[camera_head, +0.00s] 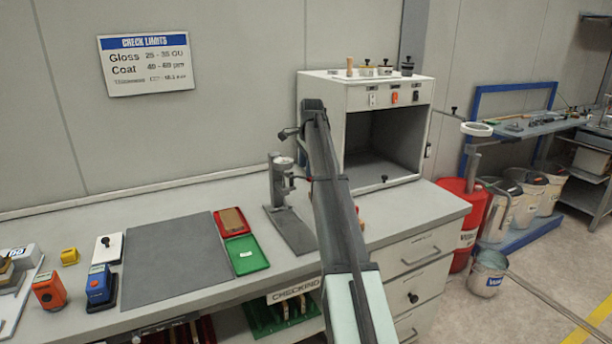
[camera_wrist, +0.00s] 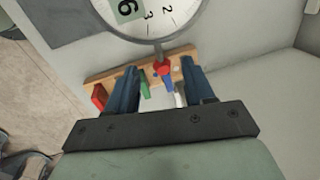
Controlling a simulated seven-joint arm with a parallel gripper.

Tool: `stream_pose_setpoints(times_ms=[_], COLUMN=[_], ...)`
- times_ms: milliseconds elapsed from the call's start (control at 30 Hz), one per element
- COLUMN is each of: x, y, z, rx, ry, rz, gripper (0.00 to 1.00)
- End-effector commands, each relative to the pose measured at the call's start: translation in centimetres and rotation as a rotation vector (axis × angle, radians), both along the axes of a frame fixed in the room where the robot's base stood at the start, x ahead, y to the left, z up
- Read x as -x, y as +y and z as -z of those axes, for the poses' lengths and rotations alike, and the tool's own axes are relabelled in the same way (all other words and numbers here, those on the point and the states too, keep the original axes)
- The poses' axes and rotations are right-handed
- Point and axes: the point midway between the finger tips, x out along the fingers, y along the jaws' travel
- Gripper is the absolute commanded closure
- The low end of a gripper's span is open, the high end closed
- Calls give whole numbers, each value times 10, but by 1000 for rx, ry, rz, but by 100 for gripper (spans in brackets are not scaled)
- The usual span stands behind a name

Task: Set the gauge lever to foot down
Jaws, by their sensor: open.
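The gauge (camera_head: 283,172) is a grey stand with a round dial, on the bench left of my arm. Its white dial (camera_wrist: 145,14) fills the top of the wrist view. A lever with a red knob (camera_wrist: 162,68) extends from the dial's rim towards my gripper. My gripper (camera_wrist: 162,75) is open, its two dark blue fingers on either side of the red knob with gaps visible. Whether a finger touches the lever is unclear. In the head view my arm hides the gripper. The gauge foot is not clearly visible.
A wooden rack (camera_wrist: 98,78) with coloured handles lies beyond the fingers. A white open-fronted cabinet (camera_head: 350,95) stands behind my arm to the right. A grey mat (camera_head: 175,262), a red tray (camera_head: 232,222) and a green tray (camera_head: 246,256) lie left of the gauge.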

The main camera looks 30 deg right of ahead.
Motion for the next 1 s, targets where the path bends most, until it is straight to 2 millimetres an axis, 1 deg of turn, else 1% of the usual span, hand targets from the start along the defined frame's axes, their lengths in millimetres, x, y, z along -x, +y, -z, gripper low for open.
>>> stream_pose_setpoints(times_ms=[33,100,300,433,700,767,1000], x=[-1,-3,-6,-7,-8,-8,-8], y=[0,0,0,0,-1,-1,-1], z=[9,18,35,40,40,40,40], rx=[0,0,0,0,1,1,1], ry=[2,1,0,0,-1,0,0], rz=[0,0,0,0,0,0,0], gripper=[47,47,47,47,47,51,74])
